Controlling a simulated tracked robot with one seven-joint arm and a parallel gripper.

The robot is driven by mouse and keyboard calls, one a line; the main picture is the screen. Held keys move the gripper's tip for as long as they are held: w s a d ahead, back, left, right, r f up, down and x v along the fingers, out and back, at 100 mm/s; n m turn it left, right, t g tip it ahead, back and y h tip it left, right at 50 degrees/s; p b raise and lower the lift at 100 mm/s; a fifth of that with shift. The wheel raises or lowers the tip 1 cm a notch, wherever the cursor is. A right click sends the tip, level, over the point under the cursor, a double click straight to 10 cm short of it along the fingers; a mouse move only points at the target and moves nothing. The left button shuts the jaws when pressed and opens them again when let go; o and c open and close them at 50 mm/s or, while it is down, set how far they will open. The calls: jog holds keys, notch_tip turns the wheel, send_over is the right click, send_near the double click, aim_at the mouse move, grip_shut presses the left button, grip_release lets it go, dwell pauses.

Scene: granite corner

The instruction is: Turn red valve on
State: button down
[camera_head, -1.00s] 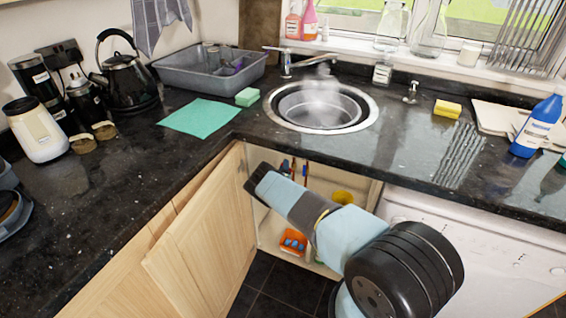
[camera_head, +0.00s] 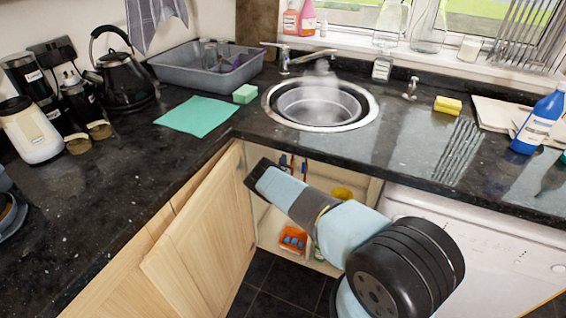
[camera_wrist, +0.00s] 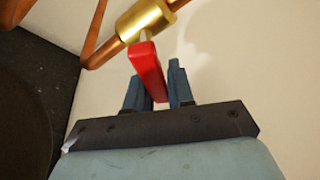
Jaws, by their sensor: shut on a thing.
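The red valve handle (camera_wrist: 149,70) is a flat red lever in the wrist view. It joins a brass valve body (camera_wrist: 145,19) on copper pipes (camera_wrist: 108,45). My gripper (camera_wrist: 157,76) has one dark blue finger on each side of the lever and is shut on its free end. The lever slants down from the brass body, its lower end partly hidden between the fingers. In the head view my arm reaches into the open cabinet under the counter. The valve and the fingertips cannot be made out there.
The cabinet door (camera_head: 205,235) stands open left of my arm. The dark counter edge (camera_head: 300,150) runs just above the arm. An orange container (camera_head: 293,240) and a yellow item (camera_head: 342,193) are inside the cabinet. The sink (camera_head: 320,104) is above; a white appliance (camera_head: 480,240) is at right.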

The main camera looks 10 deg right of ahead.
jog(key=shift+s+d+r+m, duration=0.15)
jog(key=shift+r+m, duration=0.1)
jog(key=shift+m, duration=0.65)
jog(key=c, duration=1.1)
grip_release()
jog(key=v, duration=1.3)
jog(key=shift+s+a+f, duration=0.25)
jog(key=shift+f, duration=0.2)
